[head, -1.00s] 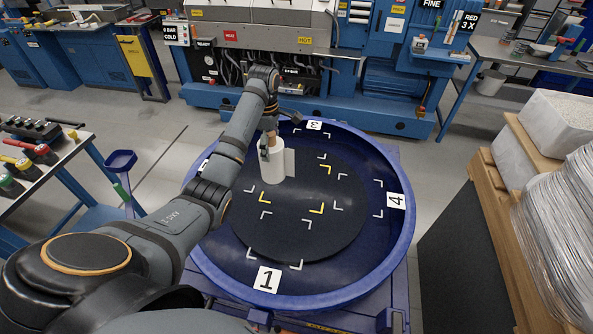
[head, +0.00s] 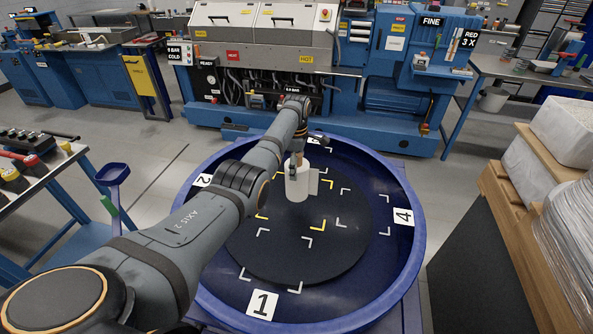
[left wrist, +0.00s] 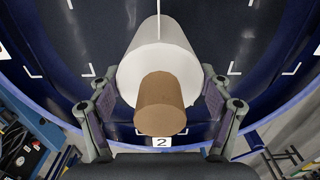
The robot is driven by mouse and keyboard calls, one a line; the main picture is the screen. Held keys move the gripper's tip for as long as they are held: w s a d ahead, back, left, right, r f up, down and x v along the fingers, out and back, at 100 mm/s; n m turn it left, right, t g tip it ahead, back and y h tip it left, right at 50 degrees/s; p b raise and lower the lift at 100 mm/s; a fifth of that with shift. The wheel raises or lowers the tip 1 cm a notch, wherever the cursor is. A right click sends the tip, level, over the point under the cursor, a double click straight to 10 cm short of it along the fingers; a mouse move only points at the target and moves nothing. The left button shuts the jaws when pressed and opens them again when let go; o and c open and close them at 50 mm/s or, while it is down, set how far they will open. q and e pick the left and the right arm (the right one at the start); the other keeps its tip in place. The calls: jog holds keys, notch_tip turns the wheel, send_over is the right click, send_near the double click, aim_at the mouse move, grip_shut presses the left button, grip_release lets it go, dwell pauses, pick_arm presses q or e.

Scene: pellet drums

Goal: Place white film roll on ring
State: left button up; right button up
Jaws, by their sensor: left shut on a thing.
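The white film roll (head: 299,187) is upright, with a loose flap of film on its right side. In the left wrist view its white body (left wrist: 150,62) and brown core (left wrist: 160,110) show. My left gripper (head: 296,168) is shut on the roll near its top, with a finger on each side. The roll appears over the far part of the black disc (head: 290,258) in the blue drum (head: 408,262). I cannot tell whether its base touches the disc. The blue ring around the disc carries number labels, such as 1 (head: 262,305) and 4 (head: 403,217). My right gripper is not in view.
White and yellow corner marks lie on the disc and ring. A blue machine (head: 375,100) stands behind the drum. A tool table (head: 35,180) is at left with a blue scoop (head: 113,174) beside it. Stacked material (head: 568,215) on wood is at right.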

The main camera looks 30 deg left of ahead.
pick_arm(q)
jog(key=shift+f, duration=0.8)
jog(key=o, duration=1.8)
jog(key=shift+f, duration=0.15)
notch_tip(320, 180, up, 12)
jog(key=shift+r+b, duration=0.15)
jog(key=shift+b, duration=0.5)
